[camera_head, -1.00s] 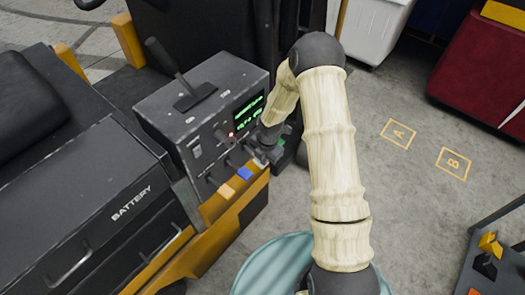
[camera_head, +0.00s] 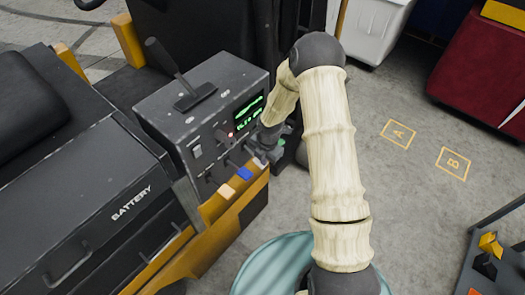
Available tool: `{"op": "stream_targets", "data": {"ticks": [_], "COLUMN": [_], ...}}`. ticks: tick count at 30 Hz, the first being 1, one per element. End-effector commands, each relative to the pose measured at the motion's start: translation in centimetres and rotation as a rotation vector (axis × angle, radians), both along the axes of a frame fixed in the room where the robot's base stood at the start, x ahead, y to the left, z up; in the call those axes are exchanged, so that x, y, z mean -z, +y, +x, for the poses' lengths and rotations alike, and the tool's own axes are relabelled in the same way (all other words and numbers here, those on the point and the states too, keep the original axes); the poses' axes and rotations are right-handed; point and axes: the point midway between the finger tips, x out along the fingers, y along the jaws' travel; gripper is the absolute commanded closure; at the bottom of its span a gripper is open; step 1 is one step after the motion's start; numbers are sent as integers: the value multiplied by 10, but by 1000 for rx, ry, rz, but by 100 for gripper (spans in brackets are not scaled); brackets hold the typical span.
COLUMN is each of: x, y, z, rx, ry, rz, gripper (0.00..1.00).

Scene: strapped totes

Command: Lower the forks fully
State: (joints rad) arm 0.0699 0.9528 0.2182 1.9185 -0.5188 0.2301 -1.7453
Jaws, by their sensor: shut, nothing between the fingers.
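The forklift's dark grey control console (camera_head: 225,88) stands left of centre, with a tall black lever (camera_head: 168,65) on top. Its front face has a green-lit display (camera_head: 249,110), a small red light (camera_head: 231,135) and a pale rocker switch (camera_head: 197,151). My gripper (camera_head: 257,153) is shut and empty, at the console's lower right by the whitish and blue knobs. I cannot tell whether it touches a lever. The forks are not in view.
The battery box (camera_head: 110,225) with handles fills the lower left. A black seat (camera_head: 30,105) is behind it. Grey floor with marked squares A (camera_head: 398,134) and B (camera_head: 453,163) is clear at right. A white tote (camera_head: 370,30) and red tote (camera_head: 475,75) stand beyond.

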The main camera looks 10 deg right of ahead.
Motion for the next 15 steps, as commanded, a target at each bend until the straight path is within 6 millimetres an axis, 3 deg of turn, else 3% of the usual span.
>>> {"op": "stream_targets", "data": {"ticks": [5, 15], "x": [-1, -41], "y": [1, -7], "z": [-3, -10], "rx": [-3, -5], "ry": [5, -1], "rz": [3, 2], "gripper": [100, 100]}}
